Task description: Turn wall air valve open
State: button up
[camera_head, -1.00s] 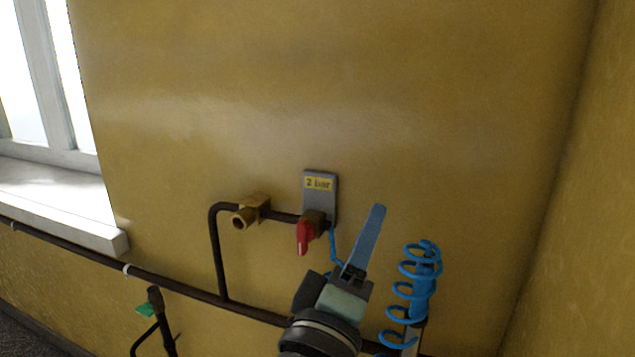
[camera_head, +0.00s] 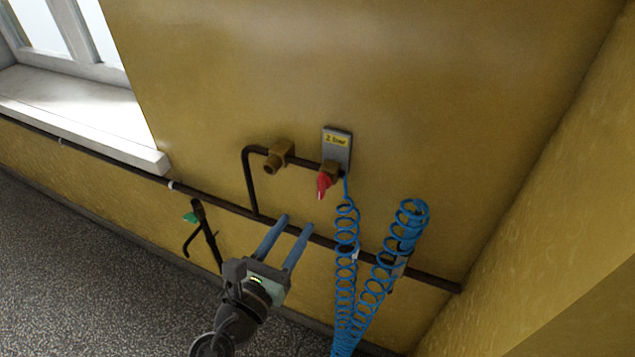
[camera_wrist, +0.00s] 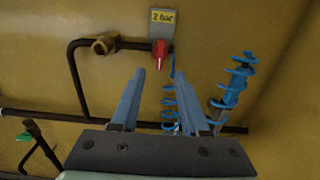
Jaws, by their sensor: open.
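The wall air valve has a red handle (camera_head: 324,184) on a brass body, below a grey plate (camera_head: 337,148) marked "2 bar". The handle hangs downward, tilted slightly left. It also shows in the wrist view as a red handle (camera_wrist: 159,54), beyond and above the space between my fingertips. My gripper (camera_head: 297,224) is open and empty, with two blue fingers below and left of the valve, apart from it. In the wrist view my gripper (camera_wrist: 172,88) has its fingers spread, pointing at the wall.
A dark pipe (camera_head: 110,167) runs along the wall, with a brass fitting (camera_head: 279,156) left of the valve. A coiled blue hose (camera_head: 346,262) hangs below the valve and rises to the right. A green-handled valve (camera_head: 191,217) is lower left. The wall above is clear.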

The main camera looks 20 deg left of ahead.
aim_at(319, 188)
jog(key=w, duration=1.1)
jog(key=shift+d, duration=0.2)
jog(key=shift+s, duration=0.1)
grip_shut()
